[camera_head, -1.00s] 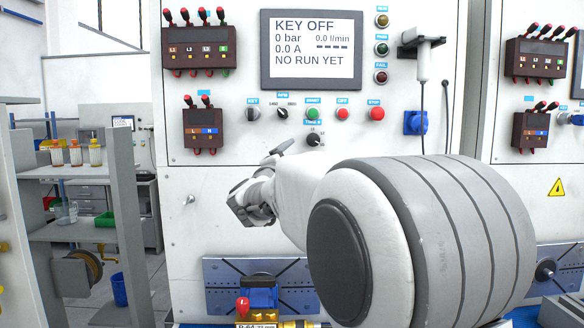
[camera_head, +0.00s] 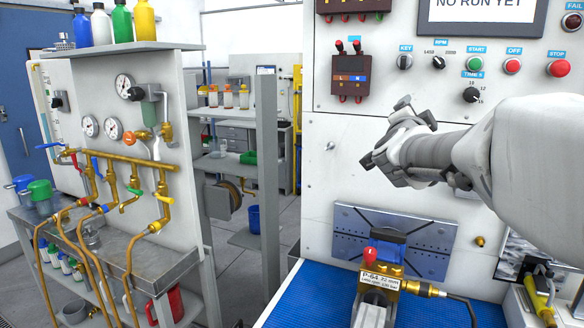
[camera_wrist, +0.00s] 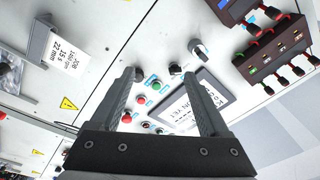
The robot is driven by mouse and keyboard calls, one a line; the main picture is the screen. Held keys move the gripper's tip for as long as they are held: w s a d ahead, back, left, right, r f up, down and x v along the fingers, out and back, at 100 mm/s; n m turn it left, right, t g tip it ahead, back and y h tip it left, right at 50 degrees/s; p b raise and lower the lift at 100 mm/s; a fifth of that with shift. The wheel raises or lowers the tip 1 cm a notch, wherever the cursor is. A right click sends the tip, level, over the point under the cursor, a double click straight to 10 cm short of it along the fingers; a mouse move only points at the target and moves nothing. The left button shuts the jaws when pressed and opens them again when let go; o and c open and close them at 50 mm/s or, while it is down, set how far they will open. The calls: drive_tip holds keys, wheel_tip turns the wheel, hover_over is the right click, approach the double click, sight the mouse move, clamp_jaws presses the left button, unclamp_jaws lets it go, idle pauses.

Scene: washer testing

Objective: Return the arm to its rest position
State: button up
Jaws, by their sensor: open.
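My gripper (camera_head: 388,137) is raised in front of the white test panel (camera_head: 340,190), left of my arm's white forearm in the head view. In the wrist view my gripper (camera_wrist: 166,75) shows two dark fingers spread apart with nothing between them. Beyond them are the panel's buttons and the display (camera_wrist: 205,100). The fingers look clear of the panel, though the exact gap is hard to judge. My forearm fills the right side of the head view and hides part of the panel.
A pump labelled P-64 (camera_head: 380,282) sits on the blue mat (camera_head: 310,300) below my gripper. On the left stands a pipe rack with brass valves (camera_head: 130,160) and gauges (camera_head: 124,86). A grey post (camera_head: 267,170) stands between. Open floor (camera_head: 240,275) lies behind the rack.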

drive_tip(key=s+a+f+n+g+y, duration=0.4)
drive_tip(key=s+a+f+n+y, duration=0.5)
drive_tip(key=s+a+f+n, duration=0.4)
drive_tip(key=s+f+n+g, duration=0.1)
drive_tip(key=s+f+g, duration=0.2)
drive_tip(key=s+f, duration=0.3)
drive_tip(key=s+f+n+g, duration=0.2)
drive_tip(key=s+f+g, duration=0.2)
drive_tip(key=s, duration=0.8)
wheel_tip(320, 180, down, 2)
drive_tip(key=shift+s+f+n, duration=0.1)
drive_tip(key=shift+s+n, duration=0.2)
